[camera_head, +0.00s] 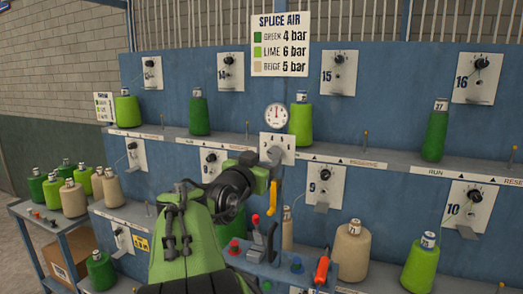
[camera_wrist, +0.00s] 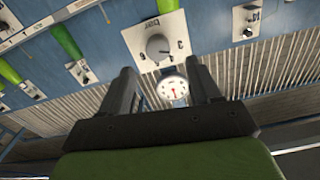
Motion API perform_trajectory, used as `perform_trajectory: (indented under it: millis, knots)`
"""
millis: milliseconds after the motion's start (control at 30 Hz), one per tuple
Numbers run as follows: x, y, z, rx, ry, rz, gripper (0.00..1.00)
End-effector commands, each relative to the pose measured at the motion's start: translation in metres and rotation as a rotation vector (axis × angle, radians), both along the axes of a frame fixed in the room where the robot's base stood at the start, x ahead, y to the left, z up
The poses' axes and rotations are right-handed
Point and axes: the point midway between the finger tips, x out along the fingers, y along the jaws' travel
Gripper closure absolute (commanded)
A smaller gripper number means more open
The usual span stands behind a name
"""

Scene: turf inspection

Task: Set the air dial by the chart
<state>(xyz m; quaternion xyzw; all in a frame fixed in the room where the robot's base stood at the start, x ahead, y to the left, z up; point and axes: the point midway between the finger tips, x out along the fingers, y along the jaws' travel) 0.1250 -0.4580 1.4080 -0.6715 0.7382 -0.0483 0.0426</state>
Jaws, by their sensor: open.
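The chart (camera_head: 281,44) headed SPLICE AIR reads green 4 bar, lime 6 bar and beige 5 bar. Below it is a round white gauge (camera_head: 276,115) with a red needle, its value too small to read; the gauge also shows in the wrist view (camera_wrist: 172,89). The air dial is a grey knob (camera_wrist: 158,47) on a white plate (camera_wrist: 137,36); in the head view, my gripper (camera_head: 273,160) partly hides this plate (camera_head: 277,142). My gripper is open and empty. In the wrist view its fingers (camera_wrist: 163,76) point toward the knob, which appears just beyond their tips.
Numbered stations with knobs cover the blue frame. Green, lime and beige cones stand on its ledges. A side cart (camera_head: 66,228) at left holds several cones. A ledge below my gripper carries a red-knobbed lever (camera_head: 256,228), buttons and an orange-handled tool (camera_head: 322,269).

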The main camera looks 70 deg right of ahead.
Motion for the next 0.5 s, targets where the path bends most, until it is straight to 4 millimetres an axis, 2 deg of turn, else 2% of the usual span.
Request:
perform_trajectory:
  millis: [100,200,333,500]
  knots:
    - [-0.004,-0.030,0.002,0.003,0.000,-0.005,0.37]
    - [-0.006,-0.049,0.002,0.002,0.001,-0.003,0.37]
    - [-0.007,-0.063,0.002,0.001,0.000,-0.001,0.37]
    - [-0.006,-0.067,0.000,0.001,0.000,0.002,0.37]
